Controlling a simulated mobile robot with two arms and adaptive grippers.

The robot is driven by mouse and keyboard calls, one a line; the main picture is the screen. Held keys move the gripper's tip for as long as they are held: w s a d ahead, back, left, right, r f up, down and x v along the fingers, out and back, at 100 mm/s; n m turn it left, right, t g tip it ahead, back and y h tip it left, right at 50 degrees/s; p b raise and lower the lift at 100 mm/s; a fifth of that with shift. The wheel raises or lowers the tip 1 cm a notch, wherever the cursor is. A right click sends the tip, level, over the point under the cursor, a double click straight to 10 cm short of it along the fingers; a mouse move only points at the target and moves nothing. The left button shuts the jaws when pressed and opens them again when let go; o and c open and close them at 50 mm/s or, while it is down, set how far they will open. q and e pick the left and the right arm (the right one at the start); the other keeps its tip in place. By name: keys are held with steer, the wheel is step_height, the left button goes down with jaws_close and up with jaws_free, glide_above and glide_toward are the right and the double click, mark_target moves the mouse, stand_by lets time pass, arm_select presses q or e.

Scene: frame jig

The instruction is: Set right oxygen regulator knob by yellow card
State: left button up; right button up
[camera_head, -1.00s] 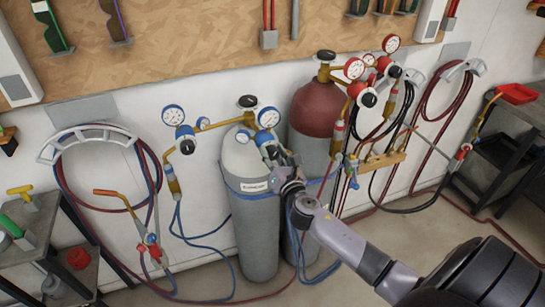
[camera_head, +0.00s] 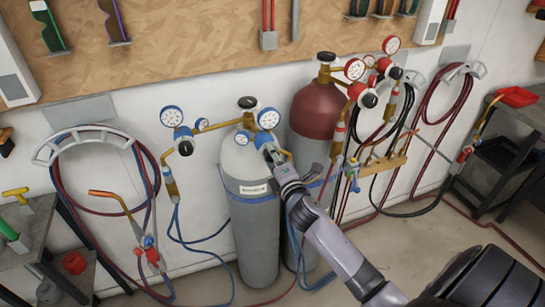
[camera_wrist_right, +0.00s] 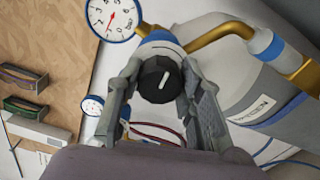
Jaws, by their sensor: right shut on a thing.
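The right oxygen regulator, brass with a blue body, sits above the grey cylinder (camera_head: 256,225); its blue-rimmed gauge (camera_head: 268,118) faces me. Its black knob (camera_wrist_right: 158,80) with a white pointer line shows in the right wrist view. The line tilts slightly right of vertical there. My right gripper (camera_head: 277,156) is at this regulator and hides the knob in the head view. In the wrist view its fingers (camera_wrist_right: 160,72) lie on both sides of the knob, shut on it. The gauge (camera_wrist_right: 113,18) there has a red needle. I cannot make out a yellow card. My left gripper is out of view.
A left blue-rimmed regulator gauge (camera_head: 172,116) is close by on the brass pipe. A dark red cylinder (camera_head: 316,108) with red-rimmed gauges stands just right. Hoses hang on wall hooks at both sides. Side carts stand left (camera_head: 40,225) and right.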

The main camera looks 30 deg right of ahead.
steer(key=m, duration=0.5)
steer(key=shift+f+m, duration=0.1)
steer(key=shift+m, duration=0.3)
stand_by(0.4)
steer(key=o, duration=1.2)
steer(key=shift+s, duration=0.2)
steer(key=v, duration=1.1)
steer(key=shift+s+a, duration=0.1)
steer(key=shift+s, duration=0.25)
